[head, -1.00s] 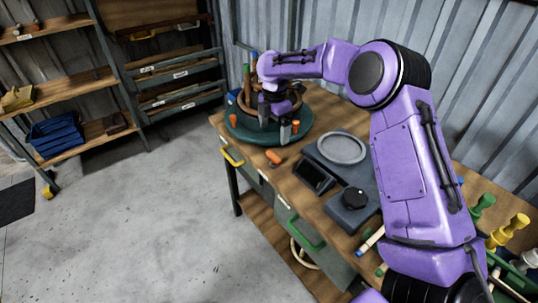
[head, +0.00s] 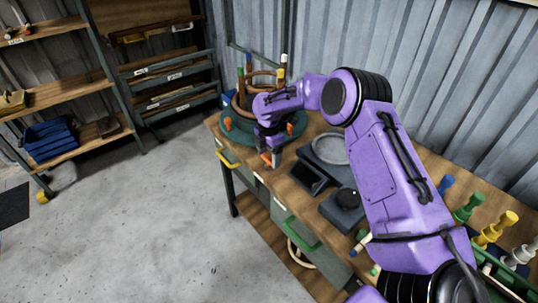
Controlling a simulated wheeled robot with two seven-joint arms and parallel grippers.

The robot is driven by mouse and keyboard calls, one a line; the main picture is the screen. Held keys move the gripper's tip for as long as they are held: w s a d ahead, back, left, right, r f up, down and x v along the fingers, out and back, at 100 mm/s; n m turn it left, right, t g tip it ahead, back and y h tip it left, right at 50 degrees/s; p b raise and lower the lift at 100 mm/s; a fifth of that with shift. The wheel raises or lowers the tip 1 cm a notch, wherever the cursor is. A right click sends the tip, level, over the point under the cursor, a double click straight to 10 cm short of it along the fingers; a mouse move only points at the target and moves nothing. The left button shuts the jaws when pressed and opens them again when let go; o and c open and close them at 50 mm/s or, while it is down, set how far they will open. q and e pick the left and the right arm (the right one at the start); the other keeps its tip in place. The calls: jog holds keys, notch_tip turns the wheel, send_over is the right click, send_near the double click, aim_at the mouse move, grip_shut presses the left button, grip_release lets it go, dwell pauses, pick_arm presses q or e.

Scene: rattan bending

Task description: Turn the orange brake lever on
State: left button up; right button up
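The orange brake lever (head: 266,157) lies low at the front edge of the bench, just in front of the green round turntable (head: 238,137). It is partly hidden by my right gripper (head: 270,153). The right gripper points down at the lever, its two dark fingers apart, one on each side of the orange part as seen from here. I cannot tell whether the fingers touch it. My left gripper is not in view.
A rattan form with upright coloured pegs (head: 283,66) stands on the turntable. A grey scale with a round pan (head: 331,148) and a dark box with a knob (head: 347,197) sit to the right. Coloured clamps (head: 496,228) stand at the far right. A shelf (head: 62,80) is at left.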

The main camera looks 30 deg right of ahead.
jog(key=shift+c, duration=1)
jog(key=shift+r+m+p, duration=0.2)
jog(key=shift+m+p, duration=0.9)
jog(key=shift+m, duration=0.1)
jog(key=m+p, duration=0.2)
jog(key=m, duration=0.2)
jog(key=shift+m, duration=0.3)
jog(key=m+p, duration=0.1)
jog(key=m, duration=0.4)
jog(key=shift+f+p, duration=0.1)
jog(key=shift+p, duration=0.25)
jog(key=m, duration=0.6)
jog(key=shift+p, duration=0.4)
